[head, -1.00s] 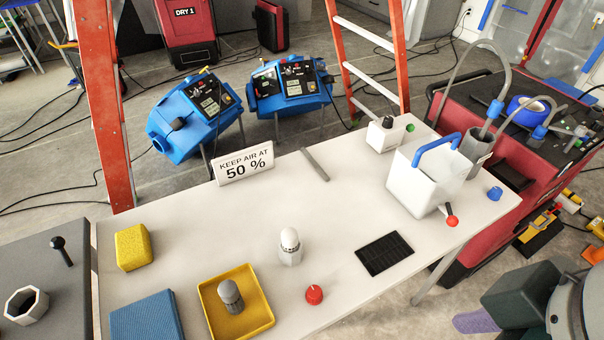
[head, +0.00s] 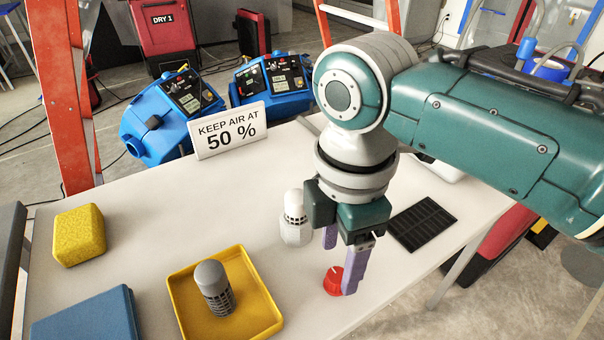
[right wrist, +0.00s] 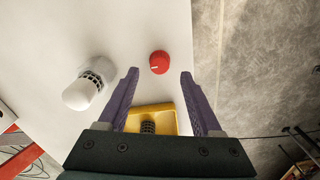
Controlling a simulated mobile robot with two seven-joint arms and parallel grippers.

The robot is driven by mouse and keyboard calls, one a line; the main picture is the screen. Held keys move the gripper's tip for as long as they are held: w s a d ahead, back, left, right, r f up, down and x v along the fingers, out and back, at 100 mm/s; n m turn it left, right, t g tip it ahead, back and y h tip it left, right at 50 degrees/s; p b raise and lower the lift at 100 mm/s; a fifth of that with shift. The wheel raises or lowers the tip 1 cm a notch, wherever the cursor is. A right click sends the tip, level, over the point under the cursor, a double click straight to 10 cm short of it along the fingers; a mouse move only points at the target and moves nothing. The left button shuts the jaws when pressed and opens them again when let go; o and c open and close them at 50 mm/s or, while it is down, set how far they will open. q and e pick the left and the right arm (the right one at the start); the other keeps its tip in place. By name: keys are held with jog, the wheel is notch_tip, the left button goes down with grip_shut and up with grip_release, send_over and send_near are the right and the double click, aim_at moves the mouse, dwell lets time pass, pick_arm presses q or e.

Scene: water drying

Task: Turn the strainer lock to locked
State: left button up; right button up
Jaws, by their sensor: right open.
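A round red knob (head: 334,280) with a pale mark on top sits on the white table near its front edge; no label shows that it is the strainer lock. In the right wrist view the red knob (right wrist: 159,62) appears between my fingertips. My right gripper (head: 341,264) is open, its purple fingers pointing down above the knob, with no contact clearly visible. A white-topped strainer (head: 295,218) stands left of the gripper, partly hidden by it. A grey strainer (head: 214,287) stands in the yellow tray (head: 265,325). My left gripper is out of view.
A black slotted mat (head: 423,223) lies right of the gripper. A yellow sponge (head: 79,235) and a blue pad (head: 88,318) lie at left. A "KEEP AIR AT 50 %" sign (head: 228,130) stands at the back. My right arm hides much of the table's right side.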

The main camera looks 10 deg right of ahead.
aim_at(336, 275)
jog(key=shift+f+b, duration=0.45)
jog(key=shift+f, duration=1.45)
grip_shut()
